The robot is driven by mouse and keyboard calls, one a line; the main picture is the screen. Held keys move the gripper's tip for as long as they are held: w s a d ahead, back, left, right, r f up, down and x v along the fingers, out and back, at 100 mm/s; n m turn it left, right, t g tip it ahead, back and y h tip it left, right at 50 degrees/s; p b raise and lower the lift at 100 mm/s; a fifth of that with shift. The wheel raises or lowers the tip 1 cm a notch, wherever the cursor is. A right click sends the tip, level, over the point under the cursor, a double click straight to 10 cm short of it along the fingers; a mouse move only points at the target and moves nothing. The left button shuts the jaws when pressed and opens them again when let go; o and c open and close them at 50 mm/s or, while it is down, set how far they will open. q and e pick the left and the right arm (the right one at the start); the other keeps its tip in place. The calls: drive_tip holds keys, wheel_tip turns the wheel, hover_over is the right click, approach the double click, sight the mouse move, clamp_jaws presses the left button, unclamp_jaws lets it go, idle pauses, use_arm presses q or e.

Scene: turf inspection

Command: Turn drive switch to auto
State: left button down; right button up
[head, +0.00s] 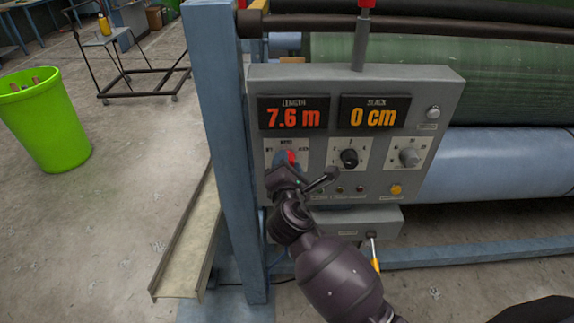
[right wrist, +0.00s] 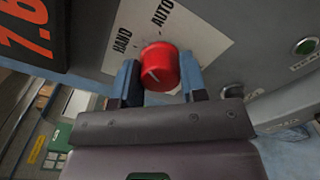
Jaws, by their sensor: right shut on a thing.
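The drive switch is a red knob (head: 291,157) on a white plate at the left of the grey control panel (head: 330,80). In the right wrist view the red knob (right wrist: 160,66) has a short white mark on its face, and HAND and AUTO are printed on the plate beyond it. Which label the mark points to, I cannot tell for certain. My right gripper (head: 289,166) is shut on the knob, with one blue finger on each side of it. The arm hides the plate's lower part in the head view. My left gripper is not in view.
Displays read 7.6 m (head: 293,117) and 0 cm (head: 374,117). A black knob (head: 349,158) and a grey knob (head: 409,157) sit to the right. A blue post (head: 220,130) stands close on the left. A green bin (head: 45,125) stands farther left on open floor.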

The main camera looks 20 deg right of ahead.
drive_tip(key=m+b, duration=0.1)
drive_tip(key=m, duration=0.5)
drive_tip(key=shift+f, duration=0.1)
drive_tip(key=shift+m, duration=0.3)
idle(0.3)
drive_tip(key=o, duration=0.9)
drive_tip(key=b+v, duration=0.1)
drive_tip(key=v, duration=1)
drive_tip(key=shift+w, duration=0.1)
